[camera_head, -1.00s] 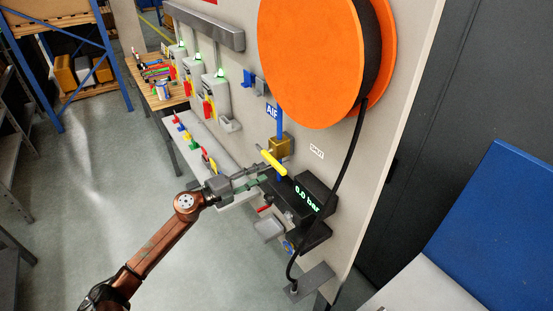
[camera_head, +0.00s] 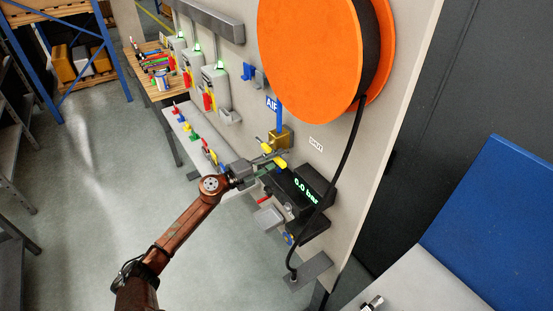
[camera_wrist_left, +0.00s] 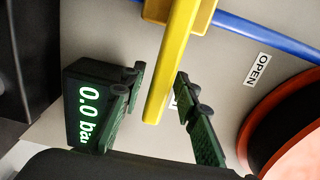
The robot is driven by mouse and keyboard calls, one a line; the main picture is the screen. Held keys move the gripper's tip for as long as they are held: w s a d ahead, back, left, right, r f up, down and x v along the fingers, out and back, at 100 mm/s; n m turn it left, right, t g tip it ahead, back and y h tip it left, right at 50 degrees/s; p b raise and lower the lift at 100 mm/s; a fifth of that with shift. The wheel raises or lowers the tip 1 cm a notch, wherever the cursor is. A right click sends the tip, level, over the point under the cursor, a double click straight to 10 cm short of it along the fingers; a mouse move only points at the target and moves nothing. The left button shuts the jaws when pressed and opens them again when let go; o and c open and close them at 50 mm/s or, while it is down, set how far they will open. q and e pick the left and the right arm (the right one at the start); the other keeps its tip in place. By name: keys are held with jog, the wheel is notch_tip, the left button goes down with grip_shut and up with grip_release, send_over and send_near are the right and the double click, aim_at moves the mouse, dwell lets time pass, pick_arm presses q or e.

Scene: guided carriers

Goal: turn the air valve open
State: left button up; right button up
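The air valve is a brass-coloured body (camera_head: 279,136) on the panel, under a blue pipe, with a yellow lever handle (camera_head: 281,162). My left gripper (camera_head: 272,157) is at the handle and covers its middle in the head view. In the left wrist view the handle (camera_wrist_left: 170,75) runs between the two green-padded fingers of my left gripper (camera_wrist_left: 160,77). The fingers stand apart, with gaps visible beside the handle.
A black gauge box (camera_head: 305,190) reading 0.0 bar sits just below the valve. A large orange hose reel (camera_head: 310,60) is above, its black hose (camera_head: 338,180) hanging at the right. A shelf with coloured parts (camera_head: 200,140) is at the left.

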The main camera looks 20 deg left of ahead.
pick_arm(q)
grip_shut()
